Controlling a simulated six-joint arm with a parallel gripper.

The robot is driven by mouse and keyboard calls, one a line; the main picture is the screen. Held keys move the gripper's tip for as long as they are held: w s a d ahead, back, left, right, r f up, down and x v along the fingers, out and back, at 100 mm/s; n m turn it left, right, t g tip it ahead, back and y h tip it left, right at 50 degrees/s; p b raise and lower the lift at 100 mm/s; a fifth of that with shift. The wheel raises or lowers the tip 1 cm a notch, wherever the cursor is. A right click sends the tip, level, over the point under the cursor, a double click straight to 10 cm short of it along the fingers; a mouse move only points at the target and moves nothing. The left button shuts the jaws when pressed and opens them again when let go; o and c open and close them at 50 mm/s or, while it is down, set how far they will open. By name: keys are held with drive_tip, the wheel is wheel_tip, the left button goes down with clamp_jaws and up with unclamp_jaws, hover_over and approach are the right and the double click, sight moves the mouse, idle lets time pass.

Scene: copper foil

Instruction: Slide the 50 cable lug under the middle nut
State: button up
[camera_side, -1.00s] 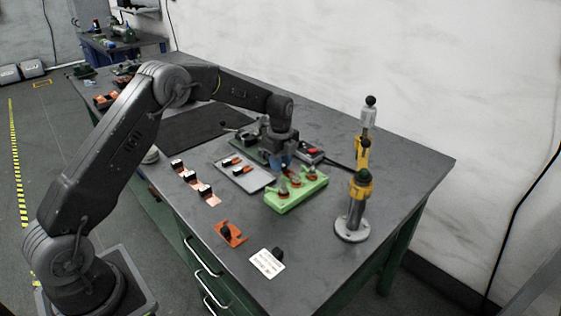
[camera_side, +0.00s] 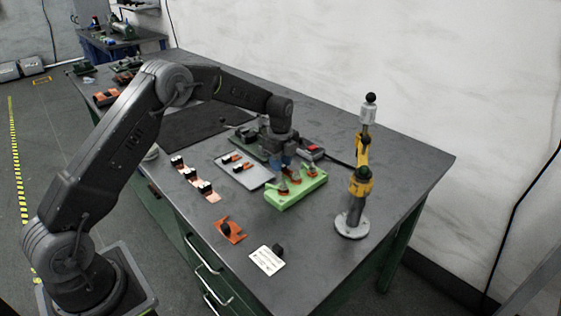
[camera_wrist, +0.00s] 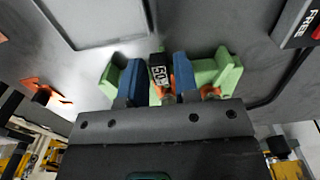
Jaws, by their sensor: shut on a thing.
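My gripper (camera_wrist: 160,76) has blue fingertips, shut on the black block of the 50 cable lug (camera_wrist: 160,72), whose white 50 label faces the wrist camera. Some copper shows below the label. In the wrist view the green block (camera_wrist: 221,70) shows on both sides of the fingers. The middle nut is hidden there behind the lug and fingers, so I cannot tell whether the lug is under it.
A grey tray (camera_side: 257,180) with other lugs lies left of the green block. More black-and-copper pieces (camera_side: 206,188), an orange piece (camera_side: 231,231) and a white card (camera_side: 266,261) lie nearer the front. A yellow-and-grey stand (camera_side: 352,225) rises at the right.

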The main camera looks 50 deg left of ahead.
sight(286, 171)
drive_tip(key=shift+d, duration=1.2)
idle(1.6)
drive_tip(key=shift+f, duration=0.15)
idle(0.7)
drive_tip(key=o, duration=0.6)
drive_tip(key=shift+r, duration=0.2)
drive_tip(key=shift+r, duration=1.35)
drive_tip(key=shift+o, duration=0.4)
drive_tip(key=o, duration=0.5)
